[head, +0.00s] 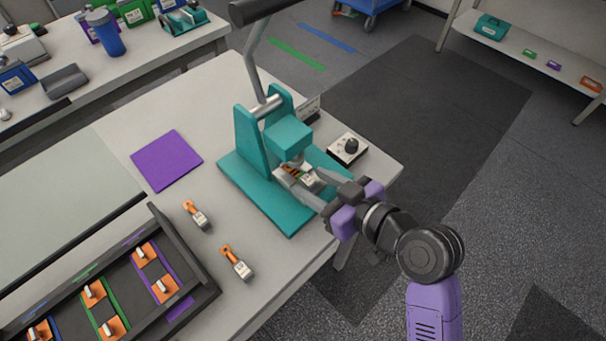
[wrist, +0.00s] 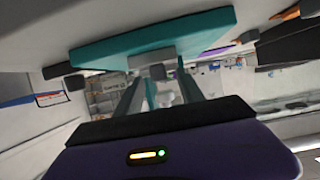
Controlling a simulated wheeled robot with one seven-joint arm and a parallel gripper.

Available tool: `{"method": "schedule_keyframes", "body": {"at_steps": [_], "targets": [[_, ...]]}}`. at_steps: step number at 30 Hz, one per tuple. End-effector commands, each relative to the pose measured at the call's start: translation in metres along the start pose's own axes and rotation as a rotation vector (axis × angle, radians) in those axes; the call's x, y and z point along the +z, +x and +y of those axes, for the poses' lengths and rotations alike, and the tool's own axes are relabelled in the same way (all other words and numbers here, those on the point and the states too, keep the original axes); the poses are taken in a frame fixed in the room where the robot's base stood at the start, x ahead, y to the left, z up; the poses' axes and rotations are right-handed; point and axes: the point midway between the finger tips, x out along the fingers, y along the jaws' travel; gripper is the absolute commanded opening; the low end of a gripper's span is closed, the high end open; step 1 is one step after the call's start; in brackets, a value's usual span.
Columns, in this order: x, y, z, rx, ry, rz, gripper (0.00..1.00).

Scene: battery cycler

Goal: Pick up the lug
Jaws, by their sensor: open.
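An orange and silver lug (head: 298,174) sits on the bed of the teal press (head: 262,185), under the press head. My gripper (head: 300,182) reaches in from the right with its fingers apart, one on either side of the lug. The fingers partly hide the lug, and I cannot tell whether they touch it. In the wrist view my gripper (wrist: 160,85) is open, with the teal press (wrist: 150,38) beyond it. Two similar orange and silver pieces lie on the table left of the press, a farther one (head: 196,215) and a nearer one (head: 237,263).
The press lever (head: 252,60) stands up behind the press. A control box with a black knob (head: 348,148) is at its right. A purple mat (head: 166,160) lies on the table at left. A dark tray (head: 205,292) with orange pieces is at lower left.

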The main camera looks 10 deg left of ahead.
Motion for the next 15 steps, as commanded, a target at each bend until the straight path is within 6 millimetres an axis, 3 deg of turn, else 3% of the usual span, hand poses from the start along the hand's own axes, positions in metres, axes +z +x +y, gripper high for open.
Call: {"method": "schedule_keyframes", "body": {"at_steps": [10, 15], "targets": [[0.0002, 0.0100, 0.0002, 0.001, 0.000, 0.000, 0.45], [0.0002, 0.0098, 0.0003, 0.001, 0.000, 0.000, 0.14]]}}
